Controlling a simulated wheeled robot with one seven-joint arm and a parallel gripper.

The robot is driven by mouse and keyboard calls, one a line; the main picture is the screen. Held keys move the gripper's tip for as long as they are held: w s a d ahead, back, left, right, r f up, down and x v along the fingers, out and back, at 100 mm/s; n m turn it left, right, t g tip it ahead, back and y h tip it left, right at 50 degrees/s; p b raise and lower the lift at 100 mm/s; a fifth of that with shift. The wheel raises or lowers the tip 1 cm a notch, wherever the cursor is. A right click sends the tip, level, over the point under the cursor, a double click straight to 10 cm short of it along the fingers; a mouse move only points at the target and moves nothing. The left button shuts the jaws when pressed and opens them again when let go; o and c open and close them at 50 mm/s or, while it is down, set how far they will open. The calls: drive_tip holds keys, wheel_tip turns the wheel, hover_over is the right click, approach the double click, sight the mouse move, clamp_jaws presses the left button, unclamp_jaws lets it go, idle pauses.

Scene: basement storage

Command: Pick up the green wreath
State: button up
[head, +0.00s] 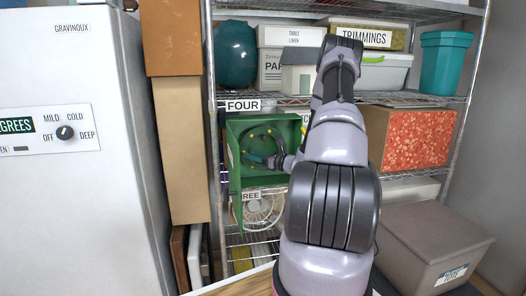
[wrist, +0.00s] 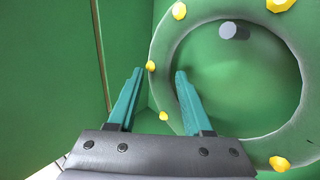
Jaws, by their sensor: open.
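The green wreath (wrist: 163,55) is a ring with yellow balls, inside an open-fronted green box (head: 234,165) on the shelf. In the head view the wreath (head: 247,140) shows small and partly behind my gripper. My gripper (wrist: 158,75) is open, with teal fingers reaching into the box. In the wrist view the left fingertip is outside the ring's left edge and the right fingertip overlaps its inner edge. The band's left side appears between or just beyond the fingertips; contact cannot be told. A grey peg (wrist: 234,31) shows within the ring near its top.
The box's left wall (wrist: 50,75) is close beside my gripper. Wire shelving (head: 213,105) holds a teal ball (head: 235,55), a fan (head: 262,208) below, and a red-patterned box (head: 420,138) to the right. A white freezer (head: 85,190) stands at left.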

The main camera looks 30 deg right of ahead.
sight(247, 149)
drive_tip(key=shift+x, duration=1.9)
drive_tip(key=shift+r, duration=0.15)
clamp_jaws()
drive_tip(key=shift+r, duration=0.55)
drive_tip(key=s+a, duration=0.2)
drive_tip(key=s, duration=0.6)
drive_tip(key=s+a, duration=0.3)
drive_tip(key=s, duration=0.6)
drive_tip(key=shift+r, duration=0.2)
